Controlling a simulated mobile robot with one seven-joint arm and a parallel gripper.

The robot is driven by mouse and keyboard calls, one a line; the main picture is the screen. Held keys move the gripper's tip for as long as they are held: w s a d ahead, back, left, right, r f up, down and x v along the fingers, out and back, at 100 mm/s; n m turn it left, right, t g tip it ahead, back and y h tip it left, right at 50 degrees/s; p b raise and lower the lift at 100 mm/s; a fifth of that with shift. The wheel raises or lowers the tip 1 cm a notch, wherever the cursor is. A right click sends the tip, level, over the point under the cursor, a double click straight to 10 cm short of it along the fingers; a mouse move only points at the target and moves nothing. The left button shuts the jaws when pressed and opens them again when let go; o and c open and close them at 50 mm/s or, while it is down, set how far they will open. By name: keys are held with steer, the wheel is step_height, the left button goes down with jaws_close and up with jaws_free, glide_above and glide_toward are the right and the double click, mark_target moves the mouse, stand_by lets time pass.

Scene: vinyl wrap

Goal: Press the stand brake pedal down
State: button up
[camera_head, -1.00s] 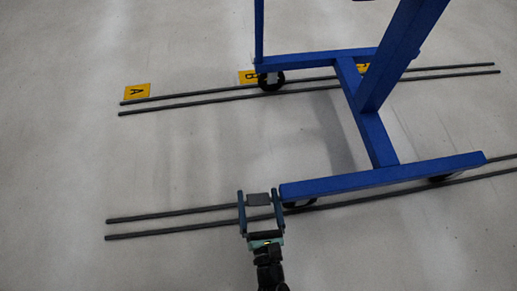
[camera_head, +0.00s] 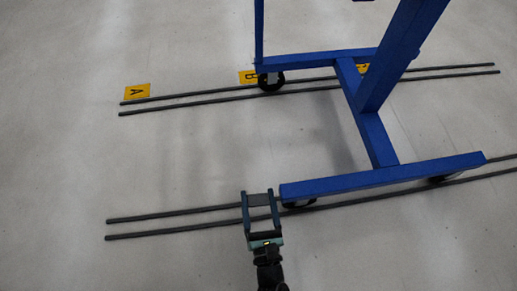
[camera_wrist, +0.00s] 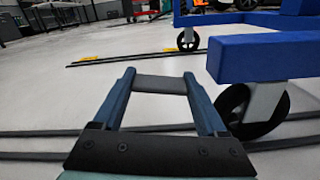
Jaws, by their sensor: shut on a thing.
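The blue stand (camera_head: 370,140) rests on casters above dark rails. Its near beam (camera_head: 385,177) ends just right of my gripper (camera_head: 258,195). A small flat dark grey plate, which looks like the brake pedal (camera_head: 259,200), lies between my fingertips, left of the near front caster (camera_head: 299,204). In the wrist view the pedal (camera_wrist: 160,84) spans the gap between both fingertips, and my fingers are shut on its sides. How the pedal joins the stand cannot be seen. The caster (camera_wrist: 253,110) is right of my right finger.
Two pairs of dark rails run along the floor, a near pair (camera_head: 165,234) and a far pair (camera_head: 190,101). Yellow markers (camera_head: 137,91) lie by the far rails. The floor left of the stand is clear.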

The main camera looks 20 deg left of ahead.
steer(key=shift+d+f+n, duration=0.1)
steer(key=shift+f+n, duration=0.2)
steer(key=shift+n, duration=0.55)
steer(key=shift+a+f+n, duration=0.1)
steer(key=shift+f+n, duration=0.15)
steer(key=shift+n, duration=0.65)
steer(key=shift+d+f+n, duration=0.1)
steer(key=shift+f+n, duration=0.2)
steer(key=shift+n, duration=0.55)
steer(key=o, duration=1.3)
